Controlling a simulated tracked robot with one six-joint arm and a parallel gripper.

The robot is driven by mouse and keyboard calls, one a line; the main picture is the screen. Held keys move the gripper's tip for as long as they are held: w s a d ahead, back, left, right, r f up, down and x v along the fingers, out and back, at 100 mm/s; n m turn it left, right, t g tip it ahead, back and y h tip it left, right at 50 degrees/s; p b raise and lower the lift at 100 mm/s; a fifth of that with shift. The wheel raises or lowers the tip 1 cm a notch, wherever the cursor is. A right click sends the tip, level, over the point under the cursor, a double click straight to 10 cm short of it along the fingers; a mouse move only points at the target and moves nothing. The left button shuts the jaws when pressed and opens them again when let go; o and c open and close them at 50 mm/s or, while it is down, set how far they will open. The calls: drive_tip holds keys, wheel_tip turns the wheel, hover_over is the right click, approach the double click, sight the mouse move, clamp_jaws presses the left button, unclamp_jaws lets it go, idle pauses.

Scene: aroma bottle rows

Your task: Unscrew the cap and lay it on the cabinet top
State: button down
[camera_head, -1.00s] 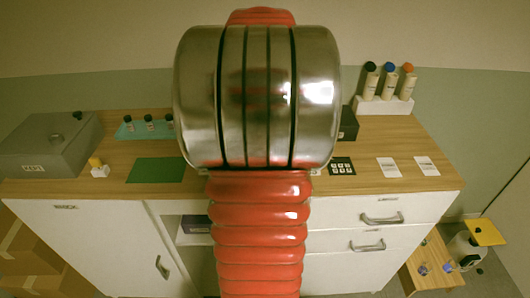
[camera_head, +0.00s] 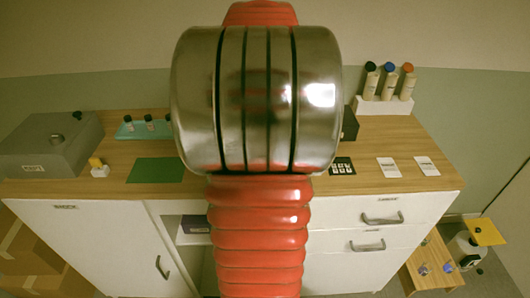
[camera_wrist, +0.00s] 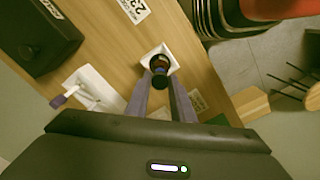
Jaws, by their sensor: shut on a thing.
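In the wrist view my gripper (camera_wrist: 160,82) reaches up from the bottom, with its two fingers closed on a small dark cap (camera_wrist: 160,84). Just beyond the cap is a small amber bottle (camera_wrist: 159,62) standing in a white square holder (camera_wrist: 146,58). The cap sits over or right against the bottle's near side, and I cannot tell whether the two still touch. The wooden cabinet top (camera_wrist: 110,55) lies around the holder. In the head view the cabinet top (camera_head: 390,140) shows, but my arm hides the gripper, the cap and this bottle.
A grey box (camera_head: 50,145), a teal tray (camera_head: 127,132) with small dark-capped bottles and a green mat (camera_head: 156,170) lie at left. A white rack (camera_head: 380,105) with three tall bottles stands at back right. White cards (camera_head: 388,167) lie in front.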

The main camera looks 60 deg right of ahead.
drive_tip(key=shift+r, duration=1.15)
drive_tip(key=shift+s, duration=0.1)
